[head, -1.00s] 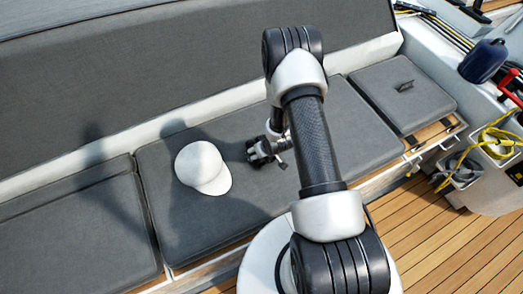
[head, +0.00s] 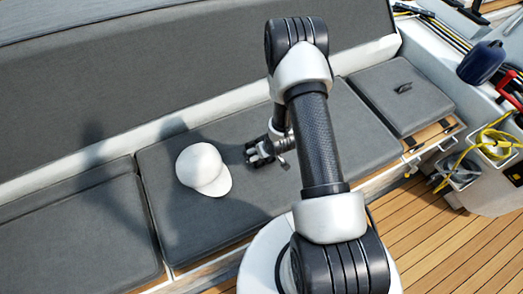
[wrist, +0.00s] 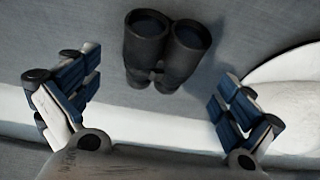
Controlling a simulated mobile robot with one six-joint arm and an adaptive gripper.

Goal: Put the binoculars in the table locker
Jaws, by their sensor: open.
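The black binoculars (wrist: 165,50) lie on a grey cushion in the wrist view, between and just beyond my two fingers. My gripper (wrist: 158,85) is open, its blue-padded fingers spread wide and apart from the binoculars. In the head view my gripper (head: 260,153) is low over the middle seat cushion, right of the white cap. I cannot clearly make out the binoculars there among the dark gripper parts. I cannot identify the table locker in either view.
The white cap (head: 203,170) lies on the middle cushion (head: 225,215), close to my gripper. The grey backrest (head: 150,75) rises behind the seat. Yellow rope (head: 490,140) and a dark blue fender (head: 481,62) are at the right. The teak deck (head: 440,245) there is clear.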

